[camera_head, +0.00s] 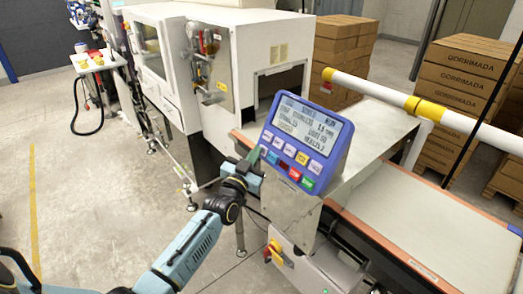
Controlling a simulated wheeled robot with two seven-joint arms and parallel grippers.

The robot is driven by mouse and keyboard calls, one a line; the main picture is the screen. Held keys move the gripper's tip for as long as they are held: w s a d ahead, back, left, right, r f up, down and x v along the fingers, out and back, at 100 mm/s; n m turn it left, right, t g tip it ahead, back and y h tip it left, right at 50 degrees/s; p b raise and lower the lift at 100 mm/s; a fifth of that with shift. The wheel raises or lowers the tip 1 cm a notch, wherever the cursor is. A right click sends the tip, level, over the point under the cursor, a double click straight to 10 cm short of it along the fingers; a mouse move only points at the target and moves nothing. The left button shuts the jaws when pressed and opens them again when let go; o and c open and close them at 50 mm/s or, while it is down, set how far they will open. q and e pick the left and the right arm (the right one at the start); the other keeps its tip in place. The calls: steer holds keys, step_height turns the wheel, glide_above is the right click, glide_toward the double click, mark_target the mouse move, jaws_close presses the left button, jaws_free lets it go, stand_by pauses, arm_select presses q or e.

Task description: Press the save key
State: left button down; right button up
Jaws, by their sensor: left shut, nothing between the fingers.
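A blue control panel (303,146) with a lit grey screen (309,124) stands tilted on a metal box in the middle of the head view. Below the screen are two rows of small keys: an upper row of mostly pale keys (290,151) and a lower row with blue, red and green keys (307,182). The key labels are too small to read, so I cannot tell which is the save key. My left gripper (256,157) is shut and empty at the panel's lower left edge, close to the lower row's left end. I cannot tell whether it touches. My right gripper is out of view.
A white machine with an open tunnel (278,83) stands behind the panel. A red and yellow switch (274,252) sits below the panel. Stacked cartons (462,73) stand behind.

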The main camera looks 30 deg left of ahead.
arm_select(q)
steer(key=shift+s+a+r+p, duration=0.25)
steer(key=shift+s+r+p, duration=0.05)
steer(key=shift+s+p, duration=0.3)
steer(key=shift+s+a+r+p, duration=0.3)
steer(key=shift+s+r+p, duration=0.1)
steer(key=shift+s+p, duration=0.3)
steer(key=shift+s+a+r+p, duration=0.25)
steer(key=shift+s+r+p, duration=0.1)
steer(key=shift+s+p, duration=0.35)
steer(key=shift+s+a+r+p, duration=0.3)
steer(key=shift+s+r+p, duration=0.1)
steer(key=shift+s+p, duration=0.3)
steer(key=s+r+p, duration=0.1)
steer(key=s+a+p, duration=0.1)
steer(key=s+p, duration=0.1)
steer(key=s+a+r+p, duration=0.1)
steer(key=s, duration=0.1)
steer(key=shift+r+p, duration=0.35)
